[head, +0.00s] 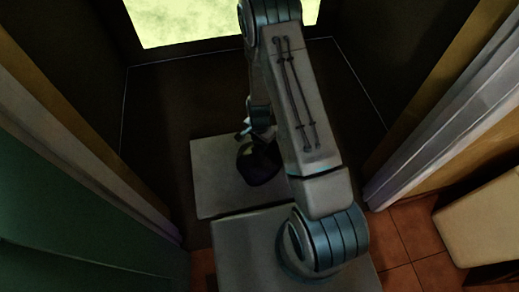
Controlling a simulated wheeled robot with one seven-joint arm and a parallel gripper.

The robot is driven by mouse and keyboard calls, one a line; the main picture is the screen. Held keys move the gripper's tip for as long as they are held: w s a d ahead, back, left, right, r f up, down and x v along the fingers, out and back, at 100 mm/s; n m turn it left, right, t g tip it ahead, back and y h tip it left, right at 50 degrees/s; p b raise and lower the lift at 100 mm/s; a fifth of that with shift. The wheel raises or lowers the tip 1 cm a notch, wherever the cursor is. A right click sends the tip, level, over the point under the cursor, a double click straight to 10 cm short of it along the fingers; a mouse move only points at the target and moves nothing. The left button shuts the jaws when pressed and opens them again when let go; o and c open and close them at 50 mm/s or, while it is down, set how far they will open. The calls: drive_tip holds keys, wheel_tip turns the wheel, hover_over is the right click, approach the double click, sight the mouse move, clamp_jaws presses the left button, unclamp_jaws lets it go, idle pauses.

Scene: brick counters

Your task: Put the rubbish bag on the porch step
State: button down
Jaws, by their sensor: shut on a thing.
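A dark, rounded rubbish bag (259,164) shows in the head view, left of my forearm and just below my gripper (254,136). My gripper is shut on the top of the bag; its fingertips are small and partly hidden by my arm. The bag is over or on a pale grey slab (212,180), which looks like the porch step. I cannot tell whether the bag touches the slab. My arm hides the right side of the bag and part of the slab.
A doorway frames the slab, with a green panel (75,200) and wooden frame at left and a pale frame (440,115) at right. Red tiles (405,240) and a cream block (485,222) lie at lower right. Dark floor (165,105) lies beyond the slab.

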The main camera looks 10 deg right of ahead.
sight(260, 156)
drive_tip(key=shift+f+b, duration=0.95)
drive_tip(key=shift+f, duration=1)
drive_tip(key=shift+f, duration=0.15)
drive_tip(key=c, duration=1)
unclamp_jaws()
drive_tip(key=shift+c, duration=0.2)
